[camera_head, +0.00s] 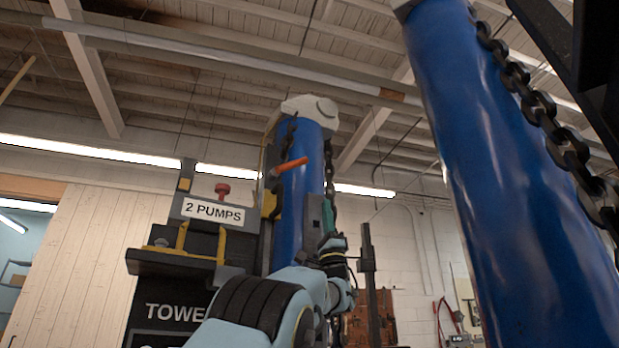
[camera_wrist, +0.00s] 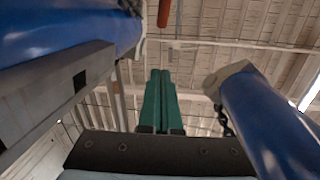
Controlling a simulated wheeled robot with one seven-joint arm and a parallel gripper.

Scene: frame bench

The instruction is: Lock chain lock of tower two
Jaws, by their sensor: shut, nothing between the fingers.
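A blue column (camera_head: 299,205) stands mid-picture in the head view, on a black stand lettered "TOWE", the rest of the lettering hidden by my arm. An orange handle (camera_head: 288,166) sticks out near the column's top; an orange-red rod (camera_wrist: 164,12) shows at the top of the wrist view. A dark chain (camera_head: 329,172) hangs at the column's right side. I cannot tell which part is the chain lock. My gripper (camera_wrist: 160,76) has green fingers pressed together, empty. In the head view, my gripper (camera_head: 327,216) is beside the column's right edge, below the handle; contact cannot be told.
A second blue column (camera_head: 505,190) with a heavy chain (camera_head: 548,115) stands close at the right. A "2 PUMPS" sign (camera_head: 213,212) and red knob (camera_head: 222,189) are left of the middle column. A grey bracket (camera_wrist: 55,95) lies close left of my fingers in the wrist view.

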